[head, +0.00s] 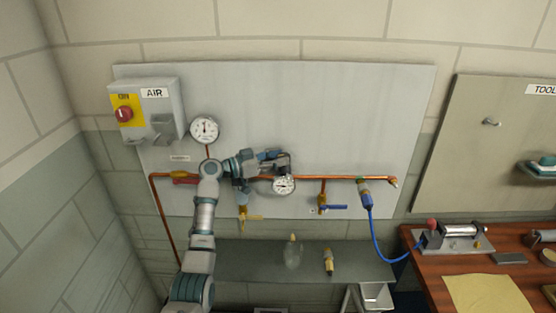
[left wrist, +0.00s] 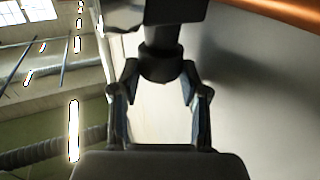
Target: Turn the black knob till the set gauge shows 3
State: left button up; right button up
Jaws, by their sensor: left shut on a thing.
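My left gripper (head: 274,158) reaches up to the grey wall panel (head: 350,110) from the left. In the left wrist view its two fingers (left wrist: 160,78) close from both sides on the black knob (left wrist: 160,62), a dark round piece below a larger dark body. In the head view the knob is mostly hidden by the gripper. The small white set gauge (head: 284,185) sits just below the gripper on the copper pipe; its needle is too small to read surely. A larger white gauge (head: 205,129) is higher at the left. My right gripper is not in view.
A grey AIR box (head: 152,110) with a red knob (head: 124,114) is at the left. The copper pipe (head: 335,178) carries a blue-handled valve (head: 328,208) and a blue hose (head: 374,232). A shelf (head: 250,262) is below. The upper panel is clear.

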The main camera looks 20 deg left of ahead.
pick_arm(q)
jog(key=shift+a+r, duration=0.1)
jog(key=o, duration=1.1)
jog(key=shift+o, duration=0.2)
jog(key=shift+a, duration=0.1)
jog(key=v, duration=0.7)
jog(key=shift+s+a, duration=0.2)
jog(key=shift+a, duration=0.1)
